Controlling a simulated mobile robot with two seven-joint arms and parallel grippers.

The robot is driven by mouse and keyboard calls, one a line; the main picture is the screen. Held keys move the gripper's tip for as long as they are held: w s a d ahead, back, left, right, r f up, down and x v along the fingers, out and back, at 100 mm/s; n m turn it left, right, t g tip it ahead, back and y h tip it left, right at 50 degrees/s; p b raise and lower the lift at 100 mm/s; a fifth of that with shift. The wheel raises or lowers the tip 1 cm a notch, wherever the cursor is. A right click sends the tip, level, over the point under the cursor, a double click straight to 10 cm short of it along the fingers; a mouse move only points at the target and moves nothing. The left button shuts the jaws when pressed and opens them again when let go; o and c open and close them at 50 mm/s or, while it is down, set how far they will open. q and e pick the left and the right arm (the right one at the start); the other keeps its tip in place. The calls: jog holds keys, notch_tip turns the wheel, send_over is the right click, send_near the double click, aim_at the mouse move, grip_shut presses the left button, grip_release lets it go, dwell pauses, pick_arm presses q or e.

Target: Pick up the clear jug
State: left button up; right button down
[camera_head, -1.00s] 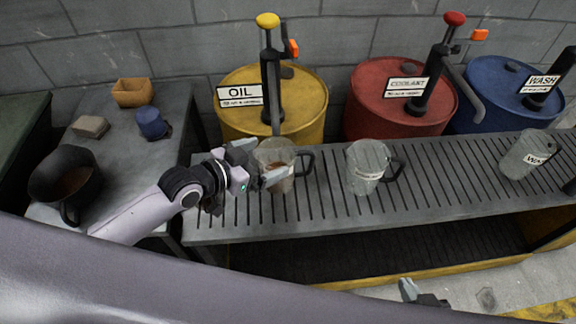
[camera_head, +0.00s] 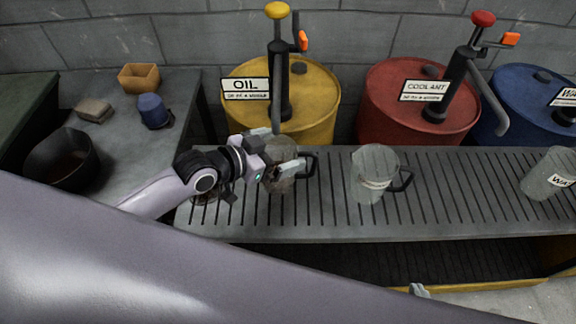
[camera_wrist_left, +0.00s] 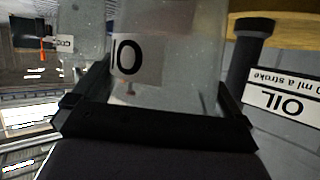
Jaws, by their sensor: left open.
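A clear jug (camera_head: 282,183) with a dark handle at its right stands on the slatted bench, in front of the yellow oil drum. My left gripper (camera_head: 284,151) is at this jug, its fingers open and partly covering it. In the left wrist view the clear jug (camera_wrist_left: 190,45) fills the space between my open fingers (camera_wrist_left: 165,78), its label upside down. I cannot tell whether the fingers touch it. A second clear jug (camera_head: 372,165) stands to the right, and a third (camera_head: 548,175) at the far right edge. Only a grey tip of my right gripper (camera_head: 420,290) shows at the bottom.
The oil drum (camera_head: 315,105), red coolant drum (camera_head: 395,115) and blue drum (camera_head: 520,120) stand behind the slatted bench (camera_head: 450,200). Pump spouts overhang toward it. A side table at left holds a black bucket (camera_head: 60,160), blue cup (camera_head: 153,110), tan box (camera_head: 139,77) and sponge (camera_head: 94,110).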

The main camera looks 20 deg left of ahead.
pick_arm(q)
jog(key=c, duration=1.3)
jog(key=shift+r, duration=0.15)
jog(key=shift+c, duration=0.2)
